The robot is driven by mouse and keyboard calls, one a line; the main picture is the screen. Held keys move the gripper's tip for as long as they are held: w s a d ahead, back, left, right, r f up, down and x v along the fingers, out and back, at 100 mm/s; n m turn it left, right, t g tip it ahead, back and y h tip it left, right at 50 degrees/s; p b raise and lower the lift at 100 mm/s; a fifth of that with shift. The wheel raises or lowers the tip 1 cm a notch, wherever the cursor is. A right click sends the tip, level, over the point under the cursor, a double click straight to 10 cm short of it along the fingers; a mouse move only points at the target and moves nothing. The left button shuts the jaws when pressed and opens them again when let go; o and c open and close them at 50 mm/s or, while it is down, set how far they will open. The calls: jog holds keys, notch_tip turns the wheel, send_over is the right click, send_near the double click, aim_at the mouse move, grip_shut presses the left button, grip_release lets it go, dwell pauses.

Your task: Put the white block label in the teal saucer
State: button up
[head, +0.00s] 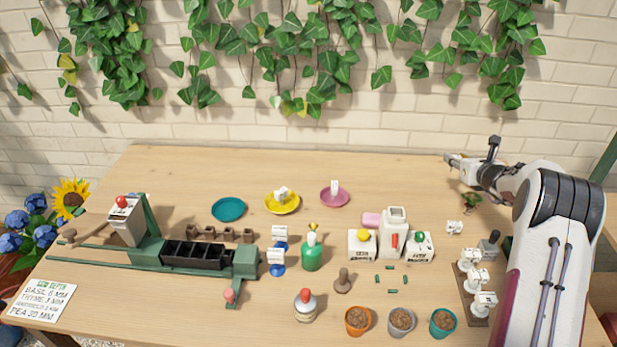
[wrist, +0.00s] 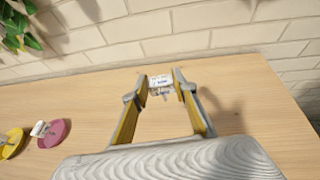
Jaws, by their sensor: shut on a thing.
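My gripper (wrist: 160,86) is shut on a small white block label (wrist: 159,80) with dark marks, held between the fingertips in the wrist view. In the head view my gripper (head: 451,159) is over the back right of the table, and the held label cannot be made out there. The teal saucer (head: 229,208) lies at the back left of the table, empty, well to the left of my gripper. It is not in the wrist view.
A yellow saucer (head: 282,203) and a pink saucer (head: 335,197) each hold a white block. Another white block (head: 455,227) stands on the table at right. A green bottle (head: 312,252), white boxes and a green rack stand further forward. The back table strip is clear.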

jog(key=shift+a, duration=0.1)
jog(key=w+a+r+n+g+y, duration=0.15)
jog(key=a+n+y, duration=0.3)
jog(key=a, duration=3.05)
jog(key=s+a+n+y, duration=0.1)
jog(key=s+a, duration=0.3)
jog(key=a, duration=0.6)
jog(key=s+a+n+g+y, duration=0.1)
jog(key=s+a, duration=0.3)
jog(key=a, duration=0.7)
jog(key=s+a+n+g+y, duration=0.1)
jog(key=s+a, duration=0.4)
jog(key=a, duration=0.6)
jog(key=shift+f, duration=0.4)
jog(key=shift+y, duration=0.25)
notch_tip(320, 180, down, 6)
jog(key=shift+f, duration=0.15)
